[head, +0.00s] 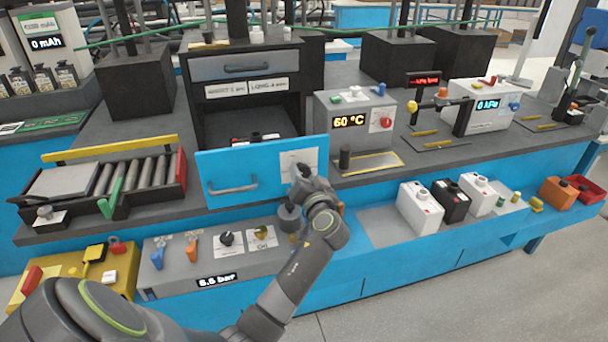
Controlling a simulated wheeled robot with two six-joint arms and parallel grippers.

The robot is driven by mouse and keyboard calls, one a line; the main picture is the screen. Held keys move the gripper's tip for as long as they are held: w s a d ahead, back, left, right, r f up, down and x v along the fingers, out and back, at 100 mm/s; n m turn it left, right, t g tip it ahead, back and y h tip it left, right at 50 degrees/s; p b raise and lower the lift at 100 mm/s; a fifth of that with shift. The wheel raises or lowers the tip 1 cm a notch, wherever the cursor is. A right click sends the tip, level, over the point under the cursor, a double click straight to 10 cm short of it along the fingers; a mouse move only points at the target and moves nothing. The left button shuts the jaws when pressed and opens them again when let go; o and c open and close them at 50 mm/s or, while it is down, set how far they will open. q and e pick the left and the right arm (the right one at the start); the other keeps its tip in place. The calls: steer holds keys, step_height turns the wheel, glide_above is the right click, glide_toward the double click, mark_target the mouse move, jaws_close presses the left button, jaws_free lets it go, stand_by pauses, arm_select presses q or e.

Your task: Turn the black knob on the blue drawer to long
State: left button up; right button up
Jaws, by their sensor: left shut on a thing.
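The blue drawer (262,150) stands pulled out of the black cabinet, with a grey handle (232,187) on its front. A white label plate (292,160) sits at the right of the front; its markings are too small to read. My left gripper (301,176) reaches up to the drawer front at the lower part of this plate and is shut on the black knob. The knob is hidden behind the gripper and wrist, so its pointing direction cannot be told. My right gripper is not in view.
Below is a grey panel (180,268) with a black dial (226,239) and blue and orange levers. A roller tray (130,180) stands left of the drawer. A dark upright cylinder (345,157) and a 60 °C box (352,107) stand close on the right.

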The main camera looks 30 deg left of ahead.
arm_select(q)
steer(key=m+p, duration=0.1)
steer(key=m, duration=0.2)
steer(key=shift+m, duration=1)
steer(key=shift+p, duration=0.3)
steer(key=o, duration=1)
steer(key=shift+c, duration=0.2)
steer(key=shift+f, duration=0.1)
